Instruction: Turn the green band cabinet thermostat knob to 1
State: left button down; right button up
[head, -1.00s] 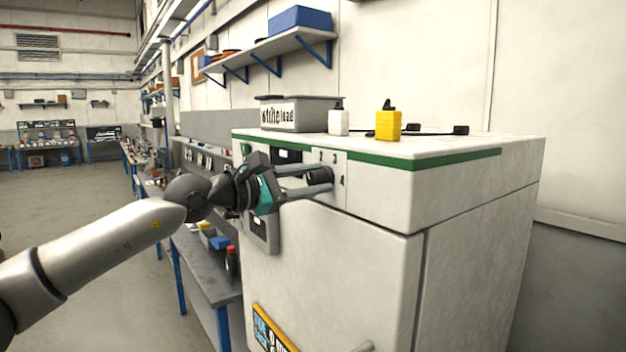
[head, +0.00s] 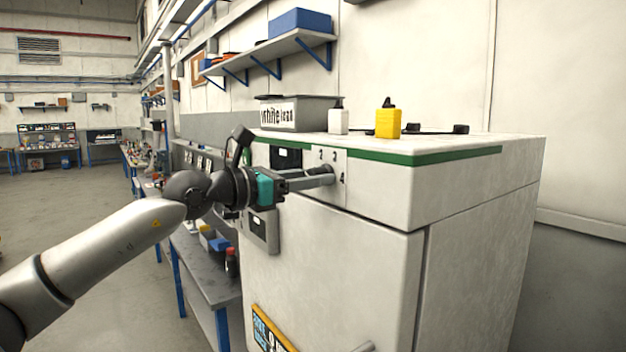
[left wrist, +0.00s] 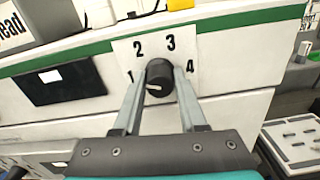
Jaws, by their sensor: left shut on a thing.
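The white cabinet with a green band (head: 430,157) fills the middle of the head view. Its black thermostat knob (left wrist: 159,75) sits on a white plate printed 1, 2, 3 and 4. In the left wrist view its white pointer mark faces left, just below the level of the 1 (left wrist: 130,76). My left gripper (head: 325,176) reaches in from the left at the cabinet front. In the left wrist view its two fingers stand on either side of the knob, shut on it. In the head view the fingers mostly hide the knob. My right gripper is not in view.
A dark display (left wrist: 60,84) is left of the knob plate. On the cabinet top stand a grey bin (head: 312,112), a white bottle (head: 338,122) and a yellow bottle (head: 388,124). A workbench (head: 212,283) runs along the cabinet's left side. Floor at the left is open.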

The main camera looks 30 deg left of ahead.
pick_arm(q)
jog(key=shift+n, duration=2)
jog(key=shift+c, duration=2.3)
grip_release()
jog(key=shift+s, duration=0.1)
jog(key=b+v, duration=1.5)
jog(key=b, duration=0.3)
jog(key=shift+b, duration=0.4)
